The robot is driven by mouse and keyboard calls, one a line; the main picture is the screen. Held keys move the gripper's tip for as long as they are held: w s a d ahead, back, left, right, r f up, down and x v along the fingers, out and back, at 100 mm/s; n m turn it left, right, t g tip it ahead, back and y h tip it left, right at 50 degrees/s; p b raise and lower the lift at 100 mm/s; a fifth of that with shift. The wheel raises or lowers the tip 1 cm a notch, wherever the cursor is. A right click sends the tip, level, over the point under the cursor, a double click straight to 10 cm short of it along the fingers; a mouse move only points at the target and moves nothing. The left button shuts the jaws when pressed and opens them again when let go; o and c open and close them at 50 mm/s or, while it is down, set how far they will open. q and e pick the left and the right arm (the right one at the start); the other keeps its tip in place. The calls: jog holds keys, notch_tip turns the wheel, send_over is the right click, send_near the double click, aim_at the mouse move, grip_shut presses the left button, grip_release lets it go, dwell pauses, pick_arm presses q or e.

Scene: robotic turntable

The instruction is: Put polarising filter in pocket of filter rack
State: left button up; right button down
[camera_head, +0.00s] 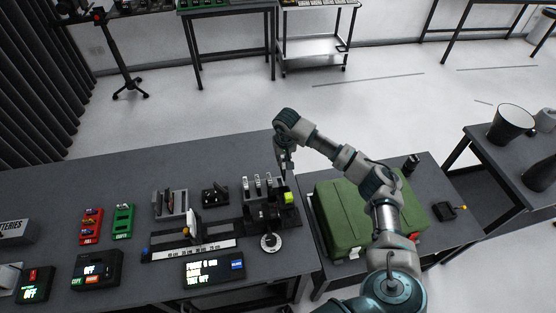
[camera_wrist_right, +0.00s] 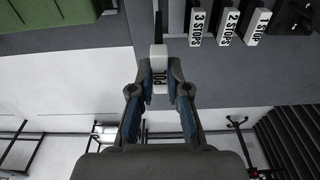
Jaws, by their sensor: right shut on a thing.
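My right gripper (camera_head: 286,165) is over the back of the dark workbench, just right of the filter rack (camera_head: 262,195). In the right wrist view, the gripper (camera_wrist_right: 160,92) is shut on the polarising filter (camera_wrist_right: 159,62), a white tab marked POL. A dark thin part extends from the tab toward the top of that view. The rack's filters show white tabs marked 3 STOPS (camera_wrist_right: 200,22), 2 STOPS (camera_wrist_right: 229,27) and 1 STOP (camera_wrist_right: 258,27). The held filter is beside the 3 STOPS tab; whether it touches the rack, I cannot tell. My left gripper is not in view.
A green case (camera_head: 342,215) stands right of the rack. A ruled rail (camera_head: 190,250) and a text display (camera_head: 212,270) lie to the left.

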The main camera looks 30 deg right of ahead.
aim_at(284, 169)
jog(key=shift+d+f, duration=0.1)
jog(key=shift+d, duration=0.2)
jog(key=shift+a, duration=0.65)
jog(key=f+b, duration=0.1)
jog(key=f, duration=0.1)
jog(key=f+b, duration=0.1)
jog(key=b, duration=0.1)
jog(key=d+f+b, duration=0.1)
jog(key=f, duration=0.1)
jog(key=shift+f, duration=0.3)
jog(key=shift+a, duration=0.25)
jog(key=shift+d, duration=0.15)
jog(key=shift+d+b, duration=0.25)
jog(key=shift+b, duration=0.05)
jog(key=shift+a+r, duration=0.1)
jog(key=shift+a, duration=0.25)
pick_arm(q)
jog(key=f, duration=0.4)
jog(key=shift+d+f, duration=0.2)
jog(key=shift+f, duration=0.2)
pick_arm(e)
jog(key=shift+a, duration=0.2)
